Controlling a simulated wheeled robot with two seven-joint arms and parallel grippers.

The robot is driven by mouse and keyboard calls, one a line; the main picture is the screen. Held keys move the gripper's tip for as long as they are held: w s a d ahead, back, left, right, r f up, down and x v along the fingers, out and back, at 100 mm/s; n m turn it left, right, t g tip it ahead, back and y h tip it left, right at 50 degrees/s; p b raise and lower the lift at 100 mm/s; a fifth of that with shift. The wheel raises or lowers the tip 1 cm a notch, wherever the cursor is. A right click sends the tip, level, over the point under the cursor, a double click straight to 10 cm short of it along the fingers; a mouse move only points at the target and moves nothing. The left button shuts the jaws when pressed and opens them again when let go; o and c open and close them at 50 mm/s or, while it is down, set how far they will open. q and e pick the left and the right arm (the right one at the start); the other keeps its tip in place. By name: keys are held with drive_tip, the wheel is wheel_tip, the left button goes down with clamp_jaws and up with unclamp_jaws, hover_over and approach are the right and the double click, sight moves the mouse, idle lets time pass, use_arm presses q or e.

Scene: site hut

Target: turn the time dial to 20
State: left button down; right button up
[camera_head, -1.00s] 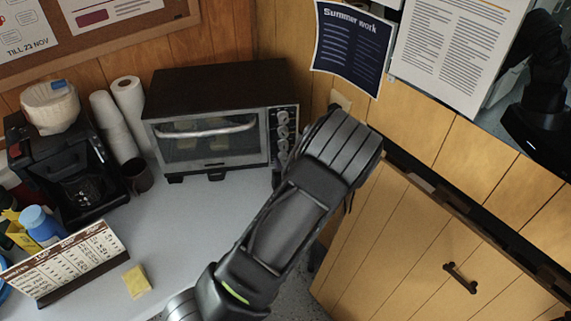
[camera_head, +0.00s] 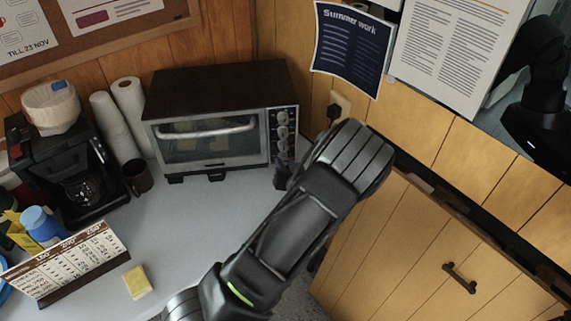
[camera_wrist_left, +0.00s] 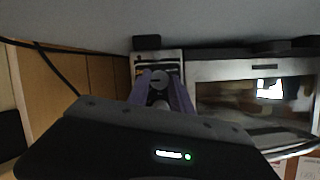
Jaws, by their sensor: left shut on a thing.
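The toaster oven (camera_head: 215,115) stands at the back of the counter with a column of dials on its right side panel. Two upper dials (camera_head: 282,124) show clear. My left gripper (camera_head: 282,172) is at the lowest dial, which it partly hides in the head view. In the left wrist view, upside down to the oven, the two purple-grey fingers (camera_wrist_left: 160,86) are closed around this dial (camera_wrist_left: 158,76), which I take as the time dial. The number it points to cannot be read. My right gripper is not in view.
A wall socket with a plug (camera_head: 337,110) is right of the oven. The middle counter (camera_head: 195,225) is clear.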

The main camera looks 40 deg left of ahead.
use_arm(q)
drive_tip(key=c, duration=1.1)
unclamp_jaws()
drive_tip(key=shift+c, duration=0.2)
drive_tip(key=v, duration=0.7)
drive_tip(key=shift+s+d+b, duration=0.3)
drive_tip(key=shift+b, duration=0.05)
drive_tip(key=shift+r, duration=0.1)
